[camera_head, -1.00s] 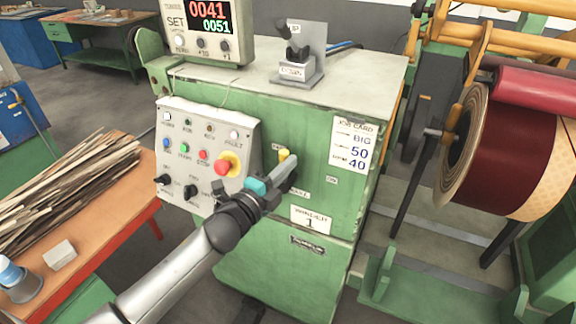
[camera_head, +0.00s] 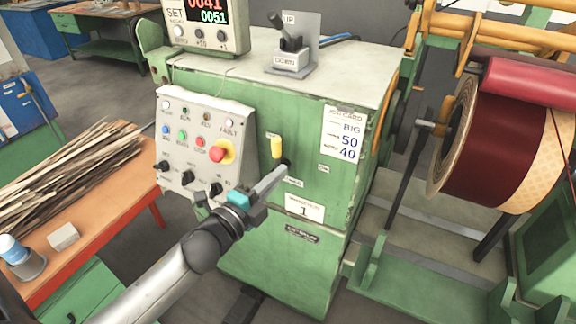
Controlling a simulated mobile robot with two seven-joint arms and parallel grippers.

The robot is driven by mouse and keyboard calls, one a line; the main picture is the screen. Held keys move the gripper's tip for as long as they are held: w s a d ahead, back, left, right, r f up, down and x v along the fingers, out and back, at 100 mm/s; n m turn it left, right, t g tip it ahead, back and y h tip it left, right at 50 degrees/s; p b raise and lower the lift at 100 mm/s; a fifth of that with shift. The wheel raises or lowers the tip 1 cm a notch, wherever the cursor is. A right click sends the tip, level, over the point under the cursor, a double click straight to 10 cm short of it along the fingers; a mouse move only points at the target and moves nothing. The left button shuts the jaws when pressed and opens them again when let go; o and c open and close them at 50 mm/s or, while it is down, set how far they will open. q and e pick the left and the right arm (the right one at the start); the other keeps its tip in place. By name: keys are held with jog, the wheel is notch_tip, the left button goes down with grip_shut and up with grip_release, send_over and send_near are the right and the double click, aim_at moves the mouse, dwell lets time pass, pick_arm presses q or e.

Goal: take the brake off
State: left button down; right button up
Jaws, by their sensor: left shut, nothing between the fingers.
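A small lever with a yellow grip (camera_head: 277,147) sticks out of the green cabinet's front and points up. A small label above it and one below it are too small to read surely. My left gripper (camera_head: 283,173) is shut and empty. Its fingertips are just below the yellow grip, near the lever's dark foot; I cannot tell whether they touch it. My right gripper is out of view.
A control panel (camera_head: 207,112) with a red stop button (camera_head: 217,153) is left of the lever. A job card (camera_head: 343,133) is to its right. A joystick box (camera_head: 291,58) stands on the cabinet (camera_head: 250,85). A dark red roll (camera_head: 492,150) is at right.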

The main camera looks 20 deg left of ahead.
pick_arm(q)
jog(key=shift+s+a, duration=0.15)
jog(key=shift+s, duration=0.45)
jog(key=shift+s+a, duration=0.15)
jog(key=shift+s, duration=0.45)
